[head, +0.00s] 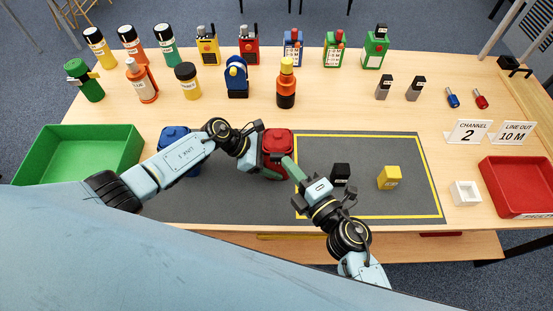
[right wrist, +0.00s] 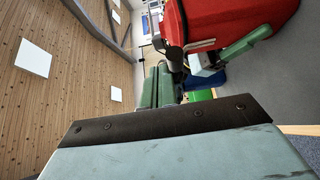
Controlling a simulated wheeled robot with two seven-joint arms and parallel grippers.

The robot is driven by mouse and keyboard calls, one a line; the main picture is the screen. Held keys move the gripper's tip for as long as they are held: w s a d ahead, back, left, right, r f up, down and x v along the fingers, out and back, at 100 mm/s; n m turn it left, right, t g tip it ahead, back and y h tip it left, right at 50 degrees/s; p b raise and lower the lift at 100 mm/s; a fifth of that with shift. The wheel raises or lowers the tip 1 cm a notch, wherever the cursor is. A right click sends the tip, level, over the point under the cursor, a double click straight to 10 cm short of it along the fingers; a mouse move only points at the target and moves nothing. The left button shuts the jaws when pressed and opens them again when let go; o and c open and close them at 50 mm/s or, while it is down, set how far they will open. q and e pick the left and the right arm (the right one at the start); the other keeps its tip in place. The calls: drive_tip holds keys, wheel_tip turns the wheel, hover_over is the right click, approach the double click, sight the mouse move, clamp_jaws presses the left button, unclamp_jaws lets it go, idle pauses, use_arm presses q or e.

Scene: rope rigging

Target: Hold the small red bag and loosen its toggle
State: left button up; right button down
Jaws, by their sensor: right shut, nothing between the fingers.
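The small red bag (head: 277,141) stands on the dark grey mat (head: 237,207), at the left edge of the yellow outline; it fills the top right of the right wrist view (right wrist: 232,18). My left gripper (head: 254,140) is at the bag's left side. One green finger lies along the bag in the right wrist view, but I cannot tell whether the jaws grip it. My right gripper (head: 288,164) is shut and empty, its green fingertips at the bag's near right side; they also show in the right wrist view (right wrist: 164,87). I cannot make out the toggle clearly.
A blue bag (head: 174,139) sits behind my left forearm. A black block (head: 340,173) and a yellow block (head: 389,177) stand inside the outline. A green tray (head: 78,152) is at the left, a red tray (head: 517,187) at the right. Several bottles and radios line the back.

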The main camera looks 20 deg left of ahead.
drive_tip(key=shift+w+a, duration=0.1)
drive_tip(key=shift+x, duration=1.3)
drive_tip(key=shift+f, duration=2.45)
idle(3.3)
drive_tip(key=shift+r, duration=0.4)
